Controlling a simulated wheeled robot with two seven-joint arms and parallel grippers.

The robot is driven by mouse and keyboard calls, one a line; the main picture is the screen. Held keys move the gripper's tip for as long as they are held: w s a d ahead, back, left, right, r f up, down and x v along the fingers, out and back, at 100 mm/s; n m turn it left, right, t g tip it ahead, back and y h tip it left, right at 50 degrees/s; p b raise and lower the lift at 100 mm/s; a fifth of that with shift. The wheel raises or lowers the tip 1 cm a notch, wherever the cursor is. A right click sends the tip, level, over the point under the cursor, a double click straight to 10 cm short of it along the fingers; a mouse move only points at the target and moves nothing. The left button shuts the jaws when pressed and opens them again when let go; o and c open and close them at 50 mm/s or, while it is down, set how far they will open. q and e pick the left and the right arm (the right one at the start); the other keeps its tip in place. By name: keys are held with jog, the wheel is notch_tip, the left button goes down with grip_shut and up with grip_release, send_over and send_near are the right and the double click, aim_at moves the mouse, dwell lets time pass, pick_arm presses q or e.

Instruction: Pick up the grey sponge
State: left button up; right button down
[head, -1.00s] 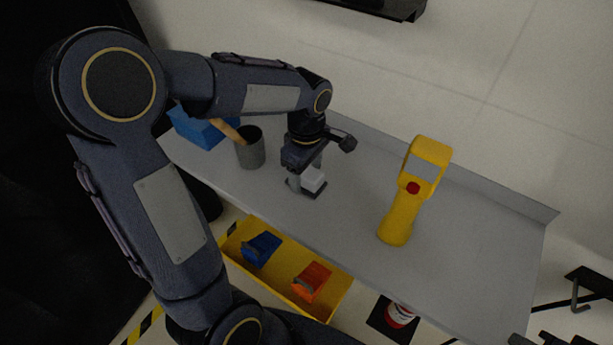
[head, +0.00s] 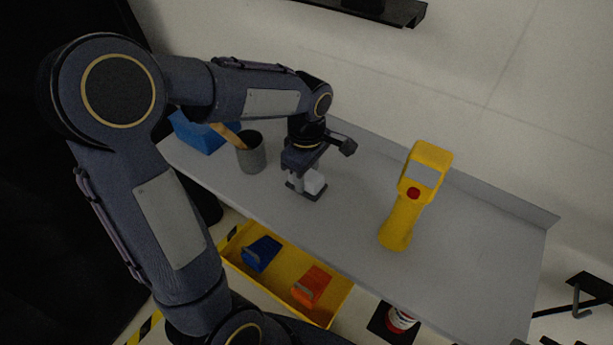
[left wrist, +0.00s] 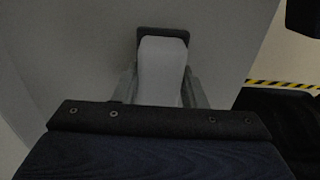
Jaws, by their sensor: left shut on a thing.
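The grey sponge (head: 315,182) is a small block with a pale top and a dark layer at its base. It is at the grey cart top, left of the middle. My left gripper (head: 307,187) points down and is shut on it, with a finger on each side. In the left wrist view the sponge (left wrist: 162,72) shows pale between the two fingers (left wrist: 160,88), with a dark edge at its far end. I cannot tell whether it still touches the cart top. My right gripper is not in view.
A grey cup (head: 251,155) with a wooden handle in it and a blue box (head: 200,134) stand to the left. A yellow handheld device (head: 404,215) stands to the right. Below the front edge, a yellow tray (head: 278,283) holds a blue and an orange item.

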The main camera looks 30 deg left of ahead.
pick_arm(q)
jog(key=shift+o, duration=0.2)
notch_tip(320, 180, up, 3)
jog(key=shift+f, duration=0.1)
jog(key=s+d+r, duration=0.7)
jog(key=s+r, duration=0.2)
jog(key=s, duration=0.3)
jog(key=shift+d+r+b, duration=0.2)
jog(key=shift+d+b, duration=0.1)
jog(key=shift+b, duration=0.1)
